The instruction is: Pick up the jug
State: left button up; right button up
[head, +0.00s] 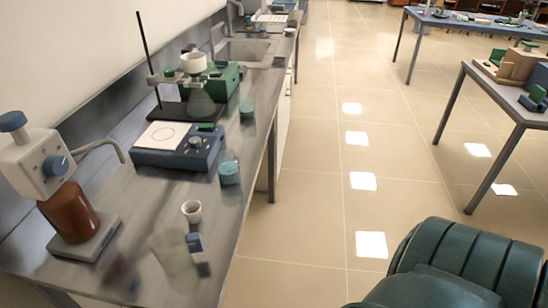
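A clear, see-through vessel (172,254) stands near the front edge of the steel counter, at lower left of the head view. It looks like the jug, but its outline is faint and I cannot be sure. A small blue block-like part (194,242) shows at its right side; I cannot tell whether it belongs to the vessel. A small white cup (192,211) stands just behind it. Neither of my grippers is in view.
Open tiled floor lies between.

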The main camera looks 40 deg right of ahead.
aim_at(169, 243)
jog(key=j+z, duration=0.1)
jog(key=z, duration=0.3)
jog(key=i+j+z, duration=0.1)
jog(key=z, duration=0.3)
jog(key=j+z, duration=0.1)
jog(key=z, duration=0.3)
jog(key=j+z, duration=0.1)
jog(key=z, duration=0.3)
jog(key=j+z, duration=0.2)
jog(key=j, duration=0.15)
jog(key=k+j+z, duration=0.15)
jog(key=j, duration=0.15)
jog(key=k+j+z, duration=0.2)
jog(key=j, duration=0.15)
jog(key=j+z, duration=0.15)
jog(key=j, duration=0.15)
jog(key=k+j, duration=0.15)
jog(key=j, duration=0.15)
jog(key=k+j, duration=0.15)
jog(key=j, duration=0.2)
